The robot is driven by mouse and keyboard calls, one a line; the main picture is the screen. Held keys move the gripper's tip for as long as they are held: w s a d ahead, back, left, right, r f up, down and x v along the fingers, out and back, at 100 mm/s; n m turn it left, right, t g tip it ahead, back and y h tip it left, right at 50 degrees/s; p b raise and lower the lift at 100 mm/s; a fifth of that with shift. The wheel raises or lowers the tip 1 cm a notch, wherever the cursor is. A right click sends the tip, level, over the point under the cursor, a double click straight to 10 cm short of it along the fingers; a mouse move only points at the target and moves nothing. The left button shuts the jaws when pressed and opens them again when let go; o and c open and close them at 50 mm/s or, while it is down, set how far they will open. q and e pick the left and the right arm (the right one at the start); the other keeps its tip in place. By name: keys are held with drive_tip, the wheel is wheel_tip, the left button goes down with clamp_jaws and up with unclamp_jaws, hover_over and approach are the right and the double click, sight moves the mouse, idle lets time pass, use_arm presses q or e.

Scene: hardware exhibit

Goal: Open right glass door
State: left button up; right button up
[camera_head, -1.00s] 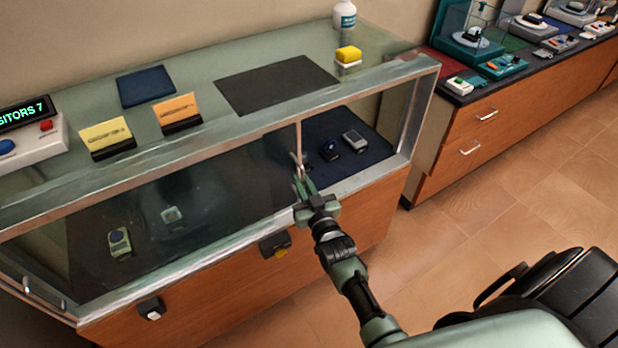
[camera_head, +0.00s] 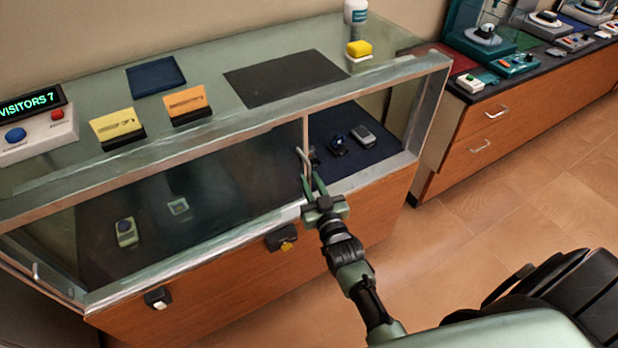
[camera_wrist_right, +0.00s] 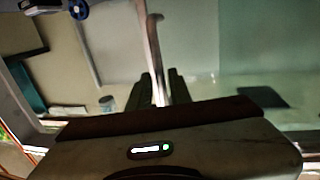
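The glass display case (camera_head: 240,130) has a darker glass pane at left (camera_head: 230,165) and a clearer right section (camera_head: 375,120), where I cannot make out any glass. A thin upright edge (camera_head: 305,130) stands between them, with a curved metal handle (camera_head: 303,157) low on it. My right gripper (camera_head: 314,182) is at this handle with its fingers apart. In the right wrist view the metal bar (camera_wrist_right: 154,45) runs up from between the two fingers (camera_wrist_right: 161,88); firm contact cannot be told. My left gripper is out of view.
Lock-like boxes (camera_head: 282,238) (camera_head: 158,298) sit on the wooden front. Signs (camera_head: 117,126), a yellow block (camera_head: 359,48) and a bottle (camera_head: 355,14) stand on the top. A wooden counter (camera_head: 500,130) is at right; the floor (camera_head: 480,220) before it is clear.

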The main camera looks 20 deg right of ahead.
drive_tip(key=s, duration=0.6)
drive_tip(key=shift+a, duration=0.4)
drive_tip(key=shift+s, duration=0.1)
drive_tip(key=s+a+f+n+g+y, duration=0.1)
drive_tip(key=s+a+f+g, duration=0.2)
drive_tip(key=f, duration=0.6)
drive_tip(key=s+a+f+g+y, duration=0.1)
drive_tip(key=s+f+g, duration=0.1)
drive_tip(key=s+f, duration=0.6)
drive_tip(key=s+a+f+n+g+y, duration=0.1)
drive_tip(key=s+a+f+g, duration=0.15)
drive_tip(key=f, duration=0.85)
drive_tip(key=s+d+f+g, duration=0.1)
drive_tip(key=s+f+g, duration=0.2)
drive_tip(key=s, duration=0.7)
drive_tip(key=s+d+f+n+g, duration=0.1)
drive_tip(key=s+d+f+g, duration=0.1)
drive_tip(key=s+f, duration=0.6)
drive_tip(key=s+d+f+g, duration=0.1)
drive_tip(key=s+f+g, duration=0.3)
drive_tip(key=s, duration=0.8)
wheel_tip(320, 180, down, 2)
drive_tip(key=shift+s+d+n+h, duration=0.25)
drive_tip(key=shift+d+n+h, duration=0.1)
drive_tip(key=shift+n+h, duration=0.05)
